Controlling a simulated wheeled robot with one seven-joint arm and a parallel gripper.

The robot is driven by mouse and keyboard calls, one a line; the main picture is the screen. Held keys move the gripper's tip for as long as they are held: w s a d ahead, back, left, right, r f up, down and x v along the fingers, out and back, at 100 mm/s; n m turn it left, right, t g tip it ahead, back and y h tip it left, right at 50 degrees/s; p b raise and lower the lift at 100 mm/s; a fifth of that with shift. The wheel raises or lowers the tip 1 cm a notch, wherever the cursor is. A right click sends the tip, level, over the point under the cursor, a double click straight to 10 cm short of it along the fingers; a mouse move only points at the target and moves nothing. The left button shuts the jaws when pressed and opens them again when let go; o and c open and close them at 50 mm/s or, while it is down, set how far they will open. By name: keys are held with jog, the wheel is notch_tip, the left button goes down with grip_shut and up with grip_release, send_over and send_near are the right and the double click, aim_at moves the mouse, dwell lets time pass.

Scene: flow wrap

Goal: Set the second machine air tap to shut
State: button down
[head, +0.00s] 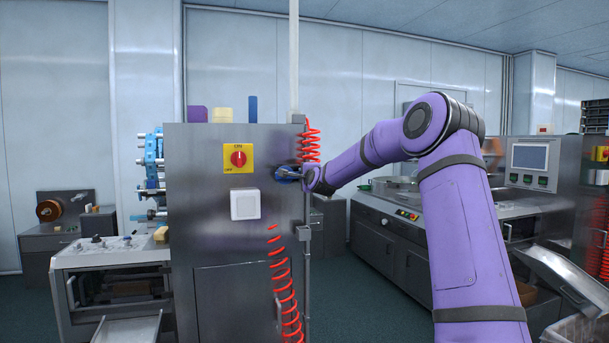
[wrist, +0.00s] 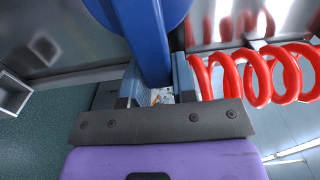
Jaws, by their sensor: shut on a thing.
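The air tap (head: 286,173) is a blue fitting on the right part of the steel cabinet's front. In the wrist view its blue lever (wrist: 150,42) runs down from a round blue hub at the top edge and passes between my fingers. My gripper (head: 307,176) reaches the tap from the right. In the wrist view my gripper (wrist: 157,84) is shut on the lever, a finger on each side. The fingers hide the lever's end. Small print between them is too small to read.
A red coiled hose (head: 309,142) hangs close by the tap and runs beside my right finger in the wrist view (wrist: 258,72). A red switch on a yellow plate (head: 238,158) and a white box (head: 245,204) are left of the tap. A machine with a screen (head: 530,157) stands right.

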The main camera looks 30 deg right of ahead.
jog(key=shift+f, duration=0.15)
jog(key=c, duration=0.9)
grip_release()
jog(key=v, duration=1.1)
jog(key=shift+w, duration=0.1)
